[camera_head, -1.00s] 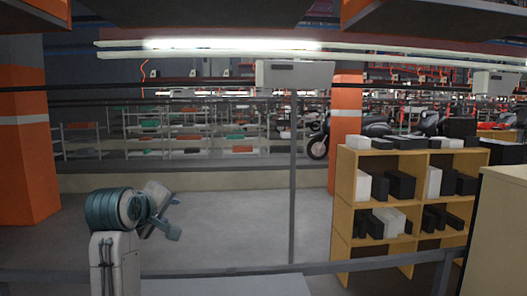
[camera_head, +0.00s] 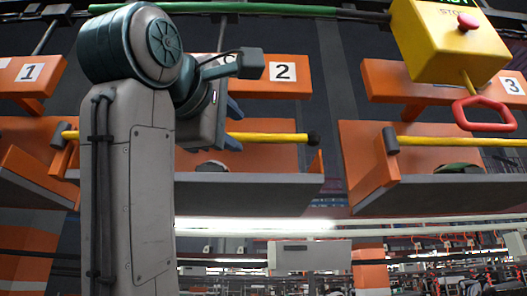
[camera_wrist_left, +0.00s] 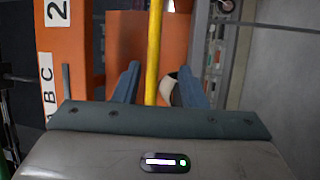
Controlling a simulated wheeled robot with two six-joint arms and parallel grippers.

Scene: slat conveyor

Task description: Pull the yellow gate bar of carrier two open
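The yellow gate bar of carrier two (camera_head: 270,138) runs level across the front of the orange carrier marked 2 (camera_head: 318,180), with a black knob at its right end. My left gripper (camera_head: 233,126) is in front of the bar's left part, with one blue finger above it and one below. In the left wrist view, the bar (camera_wrist_left: 154,35) runs between the two spread fingers of the open left gripper (camera_wrist_left: 160,74), with gaps on both sides. Whether the fingertips reach past the bar is unclear. My right gripper is out of view.
Carrier one (camera_head: 30,150) hangs to the left and carrier three (camera_head: 365,165) to the right, each with a yellow bar. A yellow stop box (camera_head: 440,45) with a red handle (camera_head: 485,125) hangs at the upper right. A pale object (camera_wrist_left: 172,88) lies inside carrier two.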

